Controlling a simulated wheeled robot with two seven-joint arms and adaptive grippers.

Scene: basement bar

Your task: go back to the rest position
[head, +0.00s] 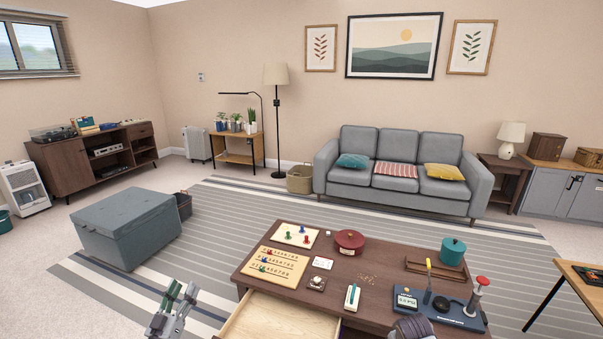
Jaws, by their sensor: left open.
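My left gripper (181,293) is at the bottom left of the head view, pointing up and away from me. Its two fingers with green pads are apart, with nothing between them. It is left of the dark wooden table (322,242) and its pulled-out pale drawer (280,318), apart from both in the picture. A grey rounded part shows at the bottom edge in front of the table; I cannot tell what it is. My right gripper's fingers do not show.
On the table are a pegged wooden board (276,265), a red round tin (349,241), a teal pot (453,251) and a blue device with levers (450,308). A grey-blue chest (127,228) stands at left, a grey sofa (400,160) behind. Striped rug lies between.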

